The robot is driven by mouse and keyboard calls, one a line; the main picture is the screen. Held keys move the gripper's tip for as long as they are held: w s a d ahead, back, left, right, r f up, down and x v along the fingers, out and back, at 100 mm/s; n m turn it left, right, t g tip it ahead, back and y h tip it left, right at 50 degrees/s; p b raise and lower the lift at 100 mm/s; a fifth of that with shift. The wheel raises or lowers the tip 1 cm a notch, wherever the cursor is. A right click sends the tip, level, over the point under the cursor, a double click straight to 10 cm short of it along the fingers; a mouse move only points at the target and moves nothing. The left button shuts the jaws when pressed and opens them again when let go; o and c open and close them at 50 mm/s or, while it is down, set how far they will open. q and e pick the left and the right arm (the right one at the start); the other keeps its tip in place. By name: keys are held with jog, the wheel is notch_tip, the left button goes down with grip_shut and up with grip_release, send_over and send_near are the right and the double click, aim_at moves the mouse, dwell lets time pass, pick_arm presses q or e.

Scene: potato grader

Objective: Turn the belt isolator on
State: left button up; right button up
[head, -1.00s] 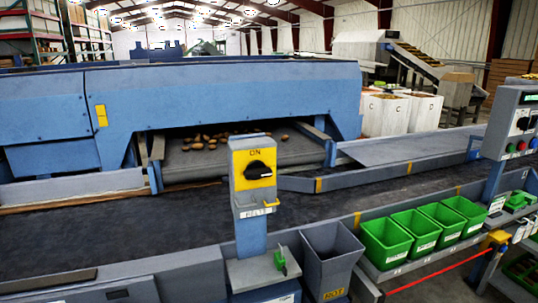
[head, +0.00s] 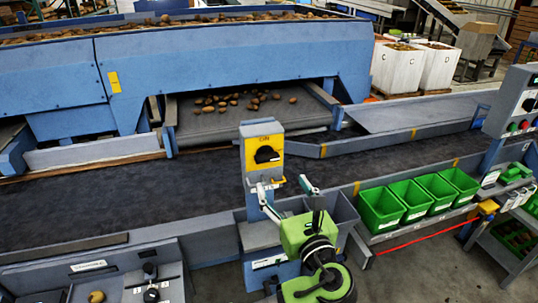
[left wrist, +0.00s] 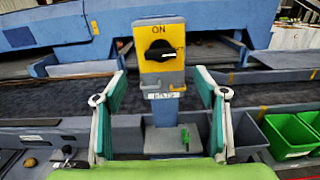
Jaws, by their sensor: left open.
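The belt isolator (head: 263,150) is a grey box with a yellow face on a blue post above a small ledge. Its black rotary knob (left wrist: 159,50) lies roughly sideways below the word ON. A yellow bracket is under the knob, and a label reading BELT is below that. My left gripper (head: 284,185) is open and empty in front of the isolator, a little below its knob. In the left wrist view its fingers (left wrist: 159,78) stand either side of the post, apart from the box. My right gripper is not in view.
A small green item (left wrist: 185,138) is on the ledge. A grey bin (head: 343,209) stands right of the post. Green bins (head: 381,208) line the right side. The dark belt (head: 90,205) runs behind the isolator. A control box (head: 516,100) is at far right.

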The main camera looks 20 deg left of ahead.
aim_at(268, 159)
pick_arm(q)
jog(key=p+x, duration=0.3)
jog(key=x, duration=0.8)
jog(key=shift+w+a+p, duration=0.1)
jog(key=shift+p, duration=0.25)
jog(key=shift+w+a+f, duration=0.1)
jog(key=shift+w+a, duration=0.2)
jog(key=shift+w, duration=0.15)
jog(key=c, duration=1.1)
